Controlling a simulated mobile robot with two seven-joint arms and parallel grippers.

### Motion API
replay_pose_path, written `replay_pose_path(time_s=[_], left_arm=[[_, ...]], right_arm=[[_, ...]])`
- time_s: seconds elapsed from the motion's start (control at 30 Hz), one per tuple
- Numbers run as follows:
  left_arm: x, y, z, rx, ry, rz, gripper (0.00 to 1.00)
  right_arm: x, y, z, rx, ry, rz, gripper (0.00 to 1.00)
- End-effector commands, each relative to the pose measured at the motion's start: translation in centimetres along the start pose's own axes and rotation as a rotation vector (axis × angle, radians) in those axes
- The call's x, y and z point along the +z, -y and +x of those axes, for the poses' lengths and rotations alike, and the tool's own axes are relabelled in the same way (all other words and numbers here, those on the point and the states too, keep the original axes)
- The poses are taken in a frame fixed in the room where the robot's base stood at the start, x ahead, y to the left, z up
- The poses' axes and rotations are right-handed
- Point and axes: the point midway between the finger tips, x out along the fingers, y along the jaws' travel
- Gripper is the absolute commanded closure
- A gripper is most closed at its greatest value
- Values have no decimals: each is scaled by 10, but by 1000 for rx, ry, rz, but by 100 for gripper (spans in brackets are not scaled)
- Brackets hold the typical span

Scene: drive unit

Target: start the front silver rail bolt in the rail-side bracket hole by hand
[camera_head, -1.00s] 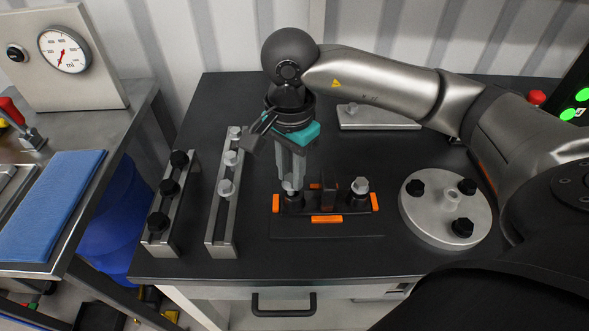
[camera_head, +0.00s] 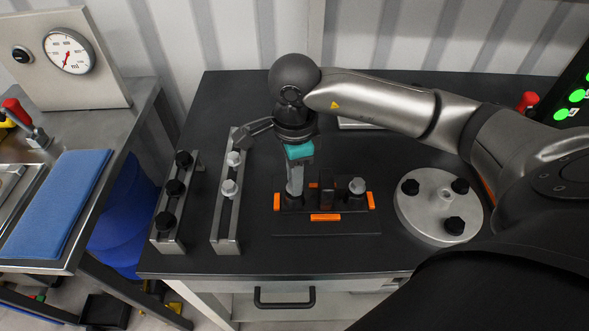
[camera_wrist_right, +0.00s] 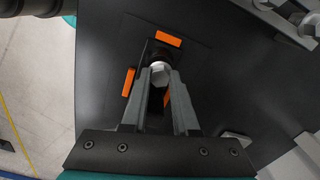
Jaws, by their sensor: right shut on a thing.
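The dark bracket (camera_head: 325,205) lies on the table, edged by orange blocks. My right gripper (camera_head: 294,192) points down over its left end. In the right wrist view, its fingers (camera_wrist_right: 160,78) are shut on a silver hex-headed bolt (camera_wrist_right: 160,70). The bolt is over or in a dark round boss of the bracket; I cannot tell how deep it sits. In the head view the fingers hide most of it. Another silver bolt (camera_head: 357,186) stands upright at the bracket's right end. My left gripper is not in view.
A rail with silver bolts (camera_head: 229,188) and a rail with black bolts (camera_head: 175,187) stand to the left. A round silver plate with black knobs (camera_head: 438,205) is to the right. A light plate (camera_head: 360,124) lies behind. The table front is clear.

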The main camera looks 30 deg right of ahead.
Motion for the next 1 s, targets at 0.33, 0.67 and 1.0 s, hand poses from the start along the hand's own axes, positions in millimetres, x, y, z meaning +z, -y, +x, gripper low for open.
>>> replay_pose_path(time_s=[0.33,0.67,1.0], left_arm=[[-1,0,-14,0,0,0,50],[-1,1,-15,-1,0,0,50],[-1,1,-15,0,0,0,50]], right_arm=[[0,-1,1,4,-2,307,100],[0,-1,2,3,-2,446,55],[0,0,0,1,-1,443,37]])
